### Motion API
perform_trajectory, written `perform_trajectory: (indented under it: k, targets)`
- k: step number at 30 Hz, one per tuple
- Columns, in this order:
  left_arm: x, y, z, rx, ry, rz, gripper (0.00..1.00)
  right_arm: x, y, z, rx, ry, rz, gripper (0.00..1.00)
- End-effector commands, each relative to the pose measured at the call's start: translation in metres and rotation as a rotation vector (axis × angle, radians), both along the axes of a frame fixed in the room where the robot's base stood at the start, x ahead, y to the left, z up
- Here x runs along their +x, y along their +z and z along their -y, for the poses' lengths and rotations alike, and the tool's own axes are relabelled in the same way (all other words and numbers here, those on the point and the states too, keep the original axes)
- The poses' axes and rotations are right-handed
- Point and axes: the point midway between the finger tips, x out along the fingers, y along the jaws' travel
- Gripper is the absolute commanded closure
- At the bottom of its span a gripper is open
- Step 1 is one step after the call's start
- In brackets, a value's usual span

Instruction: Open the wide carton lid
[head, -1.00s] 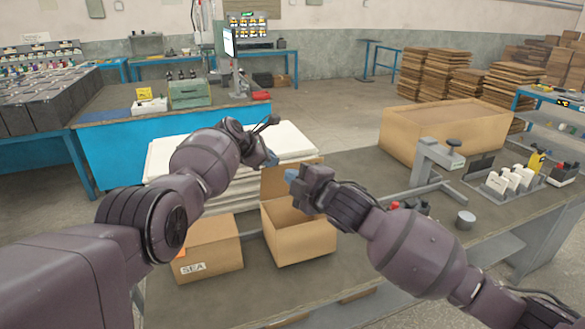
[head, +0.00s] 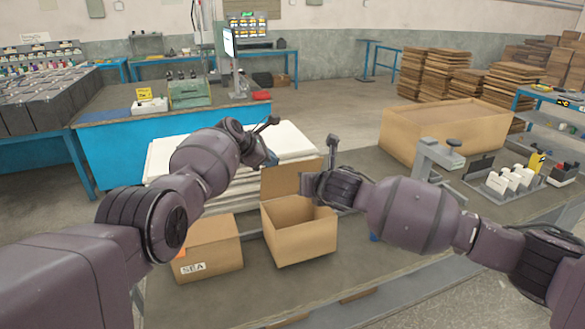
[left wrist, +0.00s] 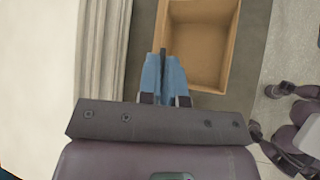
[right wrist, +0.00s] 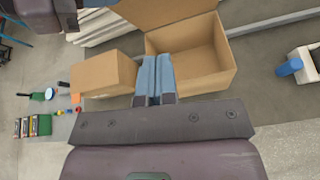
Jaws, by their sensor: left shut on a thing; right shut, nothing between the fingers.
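An open brown carton (head: 298,240) stands on the grey bench in the middle of the head view, its empty inside showing. Its lid (head: 288,180) stands raised at the back edge. My left gripper (head: 271,158) is at the lid's upper left corner, shut on the lid; the left wrist view shows a thin dark edge between its blue fingers (left wrist: 162,75). My right gripper (right wrist: 155,77) is shut and empty. In the head view its hand is right of the lid, fingertips mostly hidden. The right wrist view shows the carton's inside (right wrist: 190,50) beyond the fingers.
A closed carton marked SEA (head: 210,248) stands close left of the open one. A larger carton (head: 440,135), a grey clamp-like stand (head: 432,160) and a holder with white items (head: 512,180) are on the right. A pale stack (head: 160,160) lies behind. Bare bench (head: 375,165) lies behind my right arm.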

Motion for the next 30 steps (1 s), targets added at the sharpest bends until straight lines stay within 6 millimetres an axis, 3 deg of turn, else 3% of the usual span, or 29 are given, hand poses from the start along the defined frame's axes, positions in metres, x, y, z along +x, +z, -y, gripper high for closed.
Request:
perform_trajectory:
  k: [11, 30]
  targets:
    - [0.0, 0.001, 0.0, 0.0, 0.001, 0.002, 1.0, 0.003, -0.003, 0.0, -0.149, 0.062, 0.041, 1.0]
    - [0.0, 0.001, 0.0, 0.001, 0.0, 0.003, 1.0, 0.062, -0.031, -0.019, -0.146, 0.06, 0.041, 1.0]
